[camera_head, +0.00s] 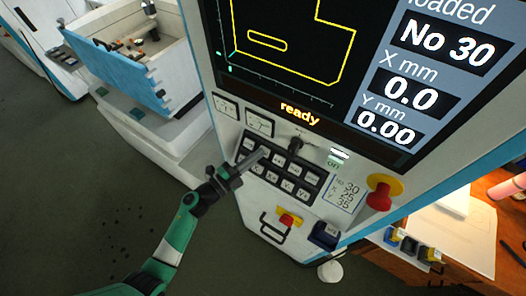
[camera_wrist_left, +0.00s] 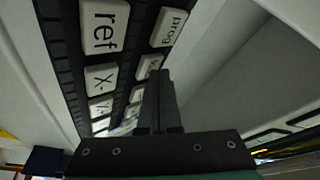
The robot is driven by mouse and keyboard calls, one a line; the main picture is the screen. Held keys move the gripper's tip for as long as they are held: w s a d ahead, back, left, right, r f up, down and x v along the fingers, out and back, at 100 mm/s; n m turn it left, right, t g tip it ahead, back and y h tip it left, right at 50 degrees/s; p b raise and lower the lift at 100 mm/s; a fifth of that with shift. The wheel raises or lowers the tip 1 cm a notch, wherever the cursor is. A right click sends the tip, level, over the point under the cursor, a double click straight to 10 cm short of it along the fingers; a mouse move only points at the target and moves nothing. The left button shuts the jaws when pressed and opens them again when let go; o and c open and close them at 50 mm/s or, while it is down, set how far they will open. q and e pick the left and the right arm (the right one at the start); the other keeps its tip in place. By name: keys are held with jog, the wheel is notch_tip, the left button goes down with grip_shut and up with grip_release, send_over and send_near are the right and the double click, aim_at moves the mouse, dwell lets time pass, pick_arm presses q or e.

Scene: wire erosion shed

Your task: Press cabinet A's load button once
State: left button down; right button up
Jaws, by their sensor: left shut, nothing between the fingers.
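The cabinet's screen (camera_head: 290,50) shows "ready", "loaded", "No 30", X 0.0 and Y 0.00. Below it is a dark keypad (camera_head: 287,187) with two rows of pale keys, too small to read in the head view. My left gripper (camera_head: 264,153) is shut and empty, its tips over the keypad's upper left part. In the left wrist view the shut fingers (camera_wrist_left: 158,75) point along the keypad, beside a "prog" key (camera_wrist_left: 168,27) and a partly hidden key below it. A "ref" key (camera_wrist_left: 103,25) and an "X-" key (camera_wrist_left: 100,76) also show. Whether the tips touch a key cannot be told.
A black knob (camera_head: 296,145) sits above the keypad. A red stop button (camera_head: 380,196) is at its right, and a red-and-yellow switch (camera_head: 289,221) and blue box (camera_head: 324,236) are below. An open machine tank (camera_head: 135,55) stands upper left.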

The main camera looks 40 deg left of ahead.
pick_arm(q)
jog(key=shift+s+d+r+p, duration=0.1)
jog(key=shift+s+r+p, duration=0.35)
jog(key=shift+s+p, duration=0.3)
jog(key=shift+w, duration=0.1)
jog(key=s+r+p, duration=0.2)
jog(key=p, duration=0.1)
jog(key=s+r+p, duration=0.1)
jog(key=s, duration=0.1)
jog(key=shift+d, duration=0.35)
dwell(0.4)
